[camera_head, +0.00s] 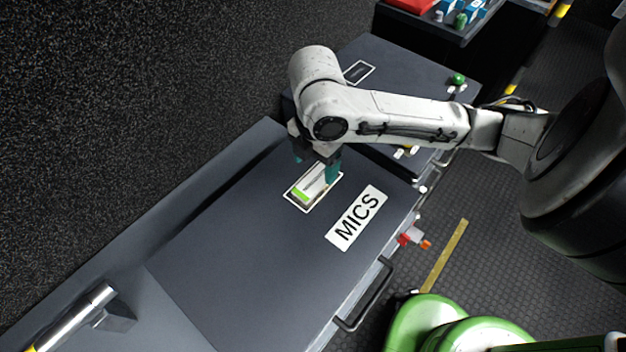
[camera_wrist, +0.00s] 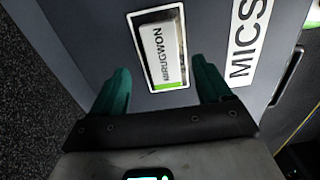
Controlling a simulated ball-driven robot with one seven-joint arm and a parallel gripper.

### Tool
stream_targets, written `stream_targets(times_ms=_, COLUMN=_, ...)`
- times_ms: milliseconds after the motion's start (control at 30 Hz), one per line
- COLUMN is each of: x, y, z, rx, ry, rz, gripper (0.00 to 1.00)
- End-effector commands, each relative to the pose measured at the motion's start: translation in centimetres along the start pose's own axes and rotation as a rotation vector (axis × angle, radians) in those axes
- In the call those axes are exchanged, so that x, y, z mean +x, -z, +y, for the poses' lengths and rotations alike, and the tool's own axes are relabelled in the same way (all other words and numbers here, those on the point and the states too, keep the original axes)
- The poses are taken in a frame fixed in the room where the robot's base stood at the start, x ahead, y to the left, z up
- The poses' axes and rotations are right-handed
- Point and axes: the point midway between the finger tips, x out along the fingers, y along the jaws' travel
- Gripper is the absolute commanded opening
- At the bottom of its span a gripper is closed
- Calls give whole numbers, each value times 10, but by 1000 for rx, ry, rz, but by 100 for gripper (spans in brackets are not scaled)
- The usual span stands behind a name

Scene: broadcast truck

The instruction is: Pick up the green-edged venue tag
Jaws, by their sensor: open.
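The venue tag (camera_head: 305,192) is a small white card with a bright green end, lying inside a white-outlined rectangle on the dark grey case lid. In the wrist view the tag (camera_wrist: 161,52) shows black lettering that appears to read "NIRUGWON", with its green edge toward my gripper. My gripper (camera_wrist: 160,92) is open and empty, its two teal fingers spread on either side of the line to the tag. In the head view my gripper (camera_head: 320,172) is over the tag's upper end and partly hides it.
A white "MICS" label (camera_head: 356,218) lies on the same lid, right of the tag. A black handle (camera_head: 366,298) sticks out from the case's front. A second case (camera_head: 395,68) with another outlined slot (camera_head: 358,73) stands behind my arm. The lid's lower left is clear.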

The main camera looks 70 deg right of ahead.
Motion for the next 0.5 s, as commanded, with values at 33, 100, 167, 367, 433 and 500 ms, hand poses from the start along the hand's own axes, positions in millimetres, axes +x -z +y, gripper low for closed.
stream_targets(times_ms=33, x=6, y=0, z=-2, rx=3, ry=5, rz=0, gripper=78)
stream_targets(times_ms=100, x=17, y=0, z=-3, rx=4, ry=4, rz=2, gripper=78)
stream_targets(times_ms=167, x=26, y=0, z=-3, rx=4, ry=4, rz=1, gripper=78)
stream_targets(times_ms=367, x=42, y=0, z=-3, rx=1, ry=2, rz=1, gripper=78)
stream_targets(times_ms=433, x=43, y=0, z=-2, rx=0, ry=1, rz=1, gripper=78)
stream_targets(times_ms=500, x=43, y=0, z=-2, rx=0, ry=1, rz=1, gripper=78)
